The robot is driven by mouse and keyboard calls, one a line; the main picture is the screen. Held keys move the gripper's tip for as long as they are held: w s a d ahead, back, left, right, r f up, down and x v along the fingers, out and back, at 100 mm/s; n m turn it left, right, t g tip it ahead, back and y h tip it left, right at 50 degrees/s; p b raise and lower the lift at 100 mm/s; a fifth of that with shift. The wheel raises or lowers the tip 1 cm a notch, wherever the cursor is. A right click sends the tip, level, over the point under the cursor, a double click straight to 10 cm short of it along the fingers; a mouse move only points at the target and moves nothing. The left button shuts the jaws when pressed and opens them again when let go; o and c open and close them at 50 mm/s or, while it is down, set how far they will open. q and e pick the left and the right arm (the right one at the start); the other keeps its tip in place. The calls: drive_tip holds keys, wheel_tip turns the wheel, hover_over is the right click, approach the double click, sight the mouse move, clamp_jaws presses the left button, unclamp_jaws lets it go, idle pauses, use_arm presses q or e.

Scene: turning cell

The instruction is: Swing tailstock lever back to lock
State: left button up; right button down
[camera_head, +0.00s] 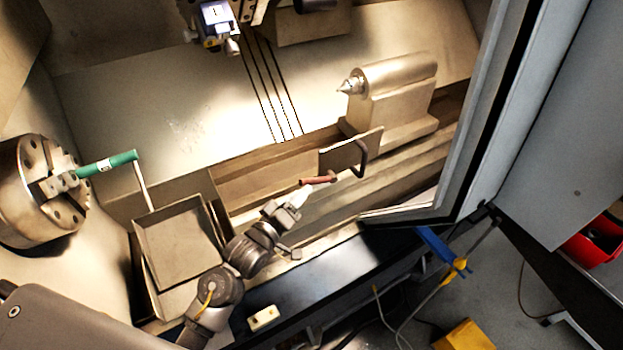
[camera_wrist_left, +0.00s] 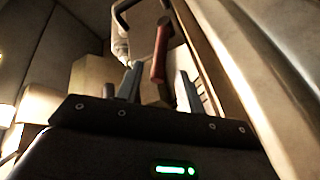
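The tailstock (camera_head: 395,90) stands at the right of the machine bed with its pointed centre facing left. Its lever (camera_head: 361,160) is a dark bent rod ending in a red-brown handle (camera_head: 317,181) that points left. My left gripper (camera_head: 318,192) is at the handle, on its near side. In the left wrist view the gripper's two fingers (camera_wrist_left: 160,71) are apart. The handle (camera_wrist_left: 160,50) hangs between them, with gaps visible on both sides, nearer the right finger. Whether it touches either finger is hard to tell. My right gripper is not in view.
A grey tray (camera_head: 180,243) lies left of my left arm. The machine's door frame (camera_head: 470,130) stands close on the right. A tool turret (camera_head: 220,22) hangs at the top.

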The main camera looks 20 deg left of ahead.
sight(312, 182)
use_arm(q)
drive_tip(key=p+x, duration=0.1)
drive_tip(key=x, duration=0.5)
drive_tip(key=shift+w, duration=0.2)
clamp_jaws()
